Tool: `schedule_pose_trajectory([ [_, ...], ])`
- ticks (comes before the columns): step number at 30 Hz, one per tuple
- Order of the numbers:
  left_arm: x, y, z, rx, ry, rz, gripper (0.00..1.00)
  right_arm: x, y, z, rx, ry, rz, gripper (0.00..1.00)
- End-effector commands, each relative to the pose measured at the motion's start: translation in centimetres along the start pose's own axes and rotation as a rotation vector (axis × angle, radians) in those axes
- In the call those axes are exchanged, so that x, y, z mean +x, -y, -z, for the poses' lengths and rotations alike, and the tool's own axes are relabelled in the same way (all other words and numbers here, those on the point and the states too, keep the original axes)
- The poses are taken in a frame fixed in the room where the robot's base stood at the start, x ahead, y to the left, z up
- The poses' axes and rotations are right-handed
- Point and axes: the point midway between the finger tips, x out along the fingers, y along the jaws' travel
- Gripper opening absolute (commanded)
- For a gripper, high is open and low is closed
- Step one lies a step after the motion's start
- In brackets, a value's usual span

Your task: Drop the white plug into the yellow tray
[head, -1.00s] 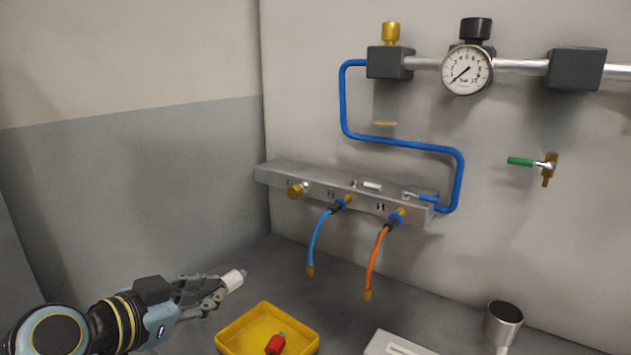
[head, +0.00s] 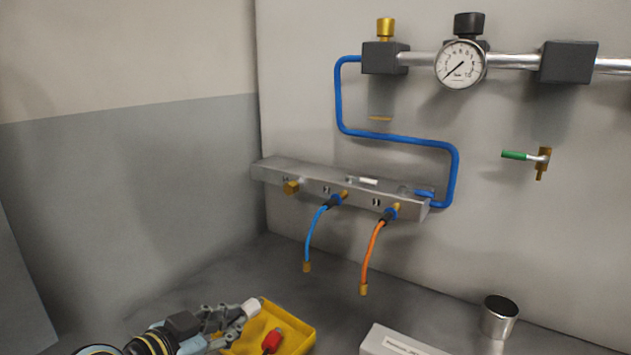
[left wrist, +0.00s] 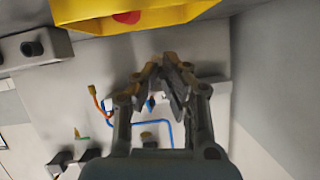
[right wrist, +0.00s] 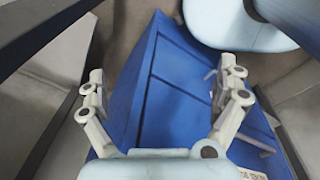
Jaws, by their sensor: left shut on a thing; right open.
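The white plug (head: 252,306) is held at the tips of my left gripper (head: 236,317), which is shut on it. In the head view the plug overlaps the back left edge of the yellow tray (head: 303,334); I cannot tell its height over the rim. The tray also shows at the top of the left wrist view (left wrist: 90,12), where the left fingertips (left wrist: 164,68) appear beside it and the plug is hard to make out. My right gripper (right wrist: 165,75) is open and empty in the right wrist view, and out of the head view.
A red plug (head: 272,341) lies in the tray. A grey metal cup (head: 500,318) and a pale slotted block (head: 395,343) stand to the right. Blue (head: 315,232) and orange (head: 373,250) hoses hang from the wall manifold (head: 300,178). A blue box-like surface (right wrist: 170,85) lies beyond the right gripper.

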Motion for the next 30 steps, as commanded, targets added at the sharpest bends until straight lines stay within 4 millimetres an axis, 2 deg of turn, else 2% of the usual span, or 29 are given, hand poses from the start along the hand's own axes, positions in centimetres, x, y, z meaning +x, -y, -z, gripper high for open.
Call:
schedule_pose_trajectory([
  [5,0.0,0.1,0.1,0.000,-0.001,0.000,0.00,-0.1,-0.1,-0.2,-0.001,0.003,-0.001,1.00],
  [6,0.0,0.1,0.1,0.000,-0.001,0.000,0.10,-0.1,-0.2,-0.2,-0.001,0.004,-0.002,1.00],
  [11,-0.1,0.1,0.1,0.000,-0.001,0.000,0.31,-0.1,-0.5,-0.3,-0.003,0.005,-0.006,1.00],
  [12,-0.1,0.0,0.1,0.000,-0.001,0.000,0.33,-0.1,-0.6,-0.3,-0.003,0.005,-0.007,1.00],
  [19,-0.1,0.0,0.1,0.000,0.000,0.000,0.33,-0.1,-1.0,-0.3,-0.005,0.005,-0.011,1.00],
  [22,-0.7,0.0,0.0,0.001,0.001,0.000,0.33,-0.1,-0.9,-0.3,-0.004,0.005,-0.010,1.00],
  [26,-2.9,0.0,0.0,0.003,0.002,0.000,0.33,-0.1,-0.8,-0.3,-0.004,0.004,-0.009,1.00],
  [30,-6.2,0.0,0.0,0.004,0.002,0.000,0.33,-0.1,-0.7,-0.2,-0.003,0.004,-0.008,1.00],
])
